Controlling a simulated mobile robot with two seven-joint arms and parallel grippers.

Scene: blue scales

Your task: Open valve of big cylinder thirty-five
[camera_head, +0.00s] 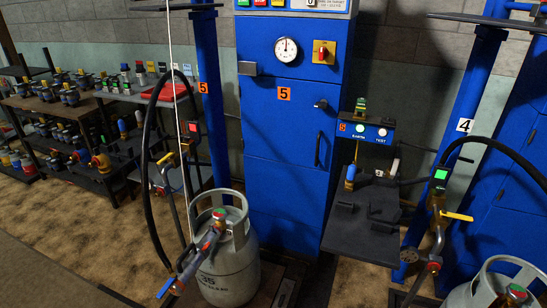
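The big grey cylinder marked 35 (228,283) stands upright on the floor platform, in front of the blue cabinet. Its collar surrounds the top. A small valve knob with red and green (219,213) shows inside the collar. A red and blue fitting (208,243) reaches down and left from the valve area across the cylinder's front, to a coupling with a blue handle (167,287). Whether the valve is open or shut cannot be told. Neither of my grippers is in view.
A blue cabinet (285,190) with a gauge and orange label 5 stands behind. A black hose (150,170) hangs left of the cylinder. A dark shelf (365,235) juts out to the right. Another grey cylinder (480,295) stands lower right. Loaded racks (70,130) stand at left.

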